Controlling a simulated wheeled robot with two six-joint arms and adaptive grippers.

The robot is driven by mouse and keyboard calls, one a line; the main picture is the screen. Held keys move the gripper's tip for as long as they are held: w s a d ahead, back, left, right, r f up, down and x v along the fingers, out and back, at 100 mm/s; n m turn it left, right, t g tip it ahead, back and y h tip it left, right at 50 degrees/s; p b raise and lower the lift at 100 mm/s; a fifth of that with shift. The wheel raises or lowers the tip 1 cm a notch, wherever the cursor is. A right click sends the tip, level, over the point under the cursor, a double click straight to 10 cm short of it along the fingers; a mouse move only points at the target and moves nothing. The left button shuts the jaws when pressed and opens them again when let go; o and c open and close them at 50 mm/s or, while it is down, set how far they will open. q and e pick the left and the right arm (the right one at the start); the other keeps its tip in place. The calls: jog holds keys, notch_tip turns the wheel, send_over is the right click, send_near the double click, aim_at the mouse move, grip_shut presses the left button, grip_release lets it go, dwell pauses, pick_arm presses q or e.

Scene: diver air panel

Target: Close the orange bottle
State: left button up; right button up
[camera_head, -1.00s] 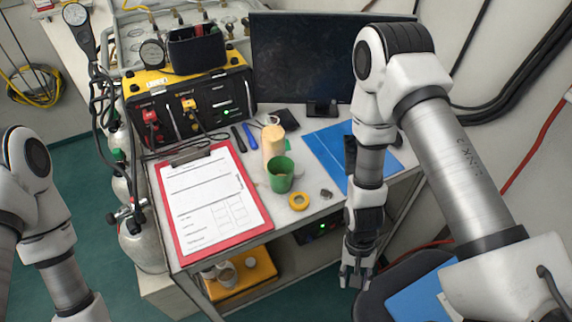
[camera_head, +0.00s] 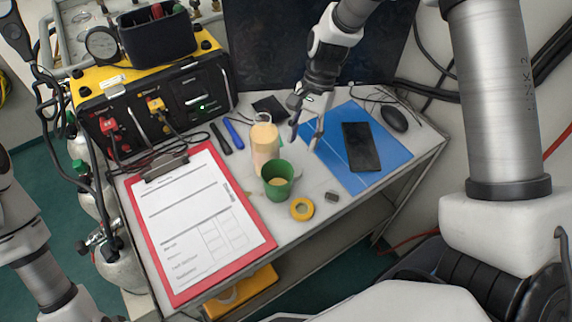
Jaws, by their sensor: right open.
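The orange bottle (camera_head: 264,158) is pale orange and stands upright on the table, behind and touching or nearly touching a green cup (camera_head: 278,188) that hides its lower front. A small pale loop (camera_head: 262,118) shows at its top; I cannot tell whether this belongs to a lid or whether the mouth is open. My right gripper (camera_head: 306,139) is open and empty, its fingers pointing down, just right of the bottle and apart from it. My left arm shows at the left edge, but its gripper is out of view.
A yellow tape roll (camera_head: 302,208) and a small grey object (camera_head: 331,197) lie right of the cup. A red clipboard (camera_head: 262,243) lies at left. A blue folder (camera_head: 384,148) carries a dark phone (camera_head: 361,147); a mouse (camera_head: 394,118) sits behind. A monitor (camera_head: 270,50) stands at the back.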

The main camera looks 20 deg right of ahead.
aim_at(296, 170)
jog(key=shift+f, duration=0.2)
jog(key=shift+w, duration=0.1)
jog(key=shift+x, duration=0.9)
jog(key=shift+a+f, duration=0.15)
jog(key=shift+f, duration=0.25)
jog(key=shift+s+f, duration=0.2)
jog(key=shift+s, duration=0.05)
jog(key=p+x, duration=0.1)
jog(key=x, duration=0.3)
jog(key=shift+a+f, duration=0.1)
jog(key=shift+f, duration=0.3)
